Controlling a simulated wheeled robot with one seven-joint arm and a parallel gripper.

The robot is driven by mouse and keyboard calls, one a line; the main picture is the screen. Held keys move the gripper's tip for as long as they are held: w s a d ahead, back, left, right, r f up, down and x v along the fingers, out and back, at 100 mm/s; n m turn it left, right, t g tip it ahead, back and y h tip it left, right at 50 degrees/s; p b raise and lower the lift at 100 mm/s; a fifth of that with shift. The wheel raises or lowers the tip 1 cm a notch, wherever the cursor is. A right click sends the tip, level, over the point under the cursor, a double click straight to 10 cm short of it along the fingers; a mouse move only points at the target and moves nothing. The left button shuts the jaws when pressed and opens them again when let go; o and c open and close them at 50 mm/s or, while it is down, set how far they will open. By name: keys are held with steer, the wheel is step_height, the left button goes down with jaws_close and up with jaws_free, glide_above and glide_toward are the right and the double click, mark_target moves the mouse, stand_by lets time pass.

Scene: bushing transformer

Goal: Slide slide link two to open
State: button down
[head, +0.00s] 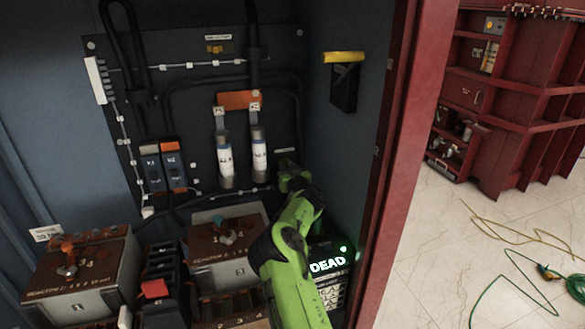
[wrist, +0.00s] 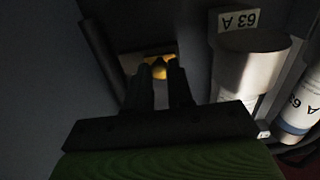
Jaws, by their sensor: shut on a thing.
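In the wrist view, the two dark fingers of my gripper (wrist: 161,78) are close together at a small yellow, brass-like piece (wrist: 160,62) on a pale mount. The fingers seem shut on this piece, which looks like a slide link; no number on it can be read. In the head view, my green arm reaches into the cabinet, and my gripper (head: 290,176) is beside the lower right of the dark back panel. There the arm hides the fingertips and the held piece. I cannot tell which link is link two.
Two white fuses (head: 226,160) stand left of my gripper; a 63 A fuse (wrist: 245,75) is close on its right in the wrist view. Reactor boxes (head: 85,275) and a DEAD display (head: 328,264) stand below. The red cabinet frame (head: 408,150) bounds the right side.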

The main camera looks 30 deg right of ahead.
steer(key=shift+a, duration=0.2)
steer(key=c, duration=1)
jaws_free()
steer(key=shift+a, duration=0.1)
steer(key=shift+s, duration=0.1)
steer(key=shift+p+v, duration=3.85)
steer(key=shift+v, duration=3.9)
